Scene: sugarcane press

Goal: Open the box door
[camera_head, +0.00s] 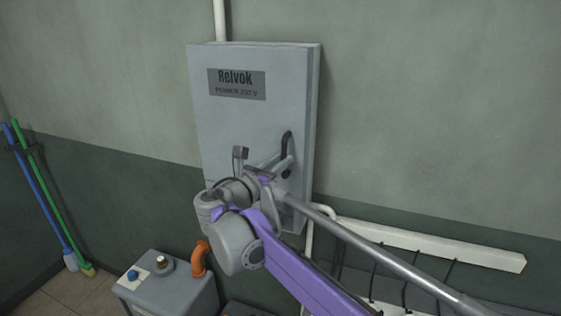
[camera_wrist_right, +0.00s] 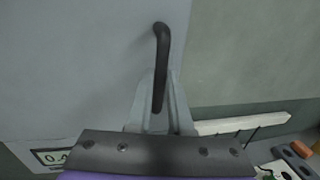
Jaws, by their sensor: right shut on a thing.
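The grey power box (camera_head: 312,110) hangs on the wall in the middle of the head view. Its flat front door (camera_head: 235,130) bears a "Relvok" label and looks closed. A dark bent handle (camera_head: 287,142) is on the door's right side; it also shows in the right wrist view (camera_wrist_right: 162,50). My right gripper (camera_head: 284,166) is at the handle and shut on its lower part. In the right wrist view the grey fingers (camera_wrist_right: 157,105) lie along the handle's lower end. My arm hides the box's lower front. My left gripper is not in view.
A white rail (camera_head: 430,242) with dark hooks runs along the wall at the right. A grey machine (camera_head: 170,290) with an orange pipe (camera_head: 199,260) stands below the box. Blue and green poles (camera_head: 45,195) lean at the far left. The wall above the rail is clear.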

